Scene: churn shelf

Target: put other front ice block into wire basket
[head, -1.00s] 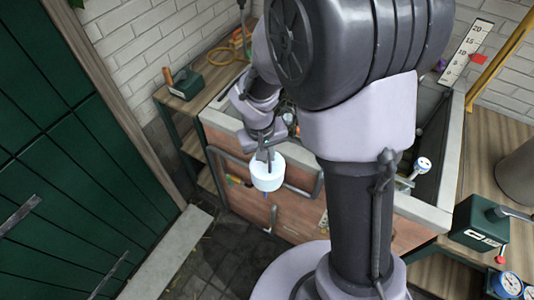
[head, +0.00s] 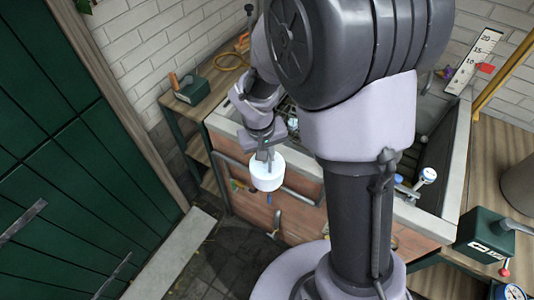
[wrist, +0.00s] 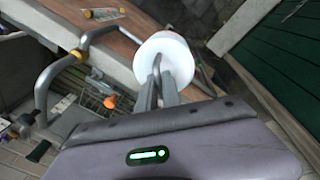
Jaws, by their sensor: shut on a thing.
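The ice block (head: 266,176) is a pale white cylinder. My gripper (head: 264,157) is shut on it and holds it in the air in front of the brick-coloured front of the trough. In the wrist view the block (wrist: 165,52) sits at the tips of the two fingers (wrist: 157,77), which hide part of it. Wire mesh that looks like the wire basket (wrist: 92,93) shows at the left of the wrist view, with an orange item beside it. In the head view my arm hides most of the trough's inside.
The trough has a pale rim (head: 222,124) and a metal rail (head: 232,160) along its front. A wooden side table (head: 222,84) holds a green box (head: 190,90). A green door (head: 80,130) stands at the left. The floor (head: 235,255) below is clear.

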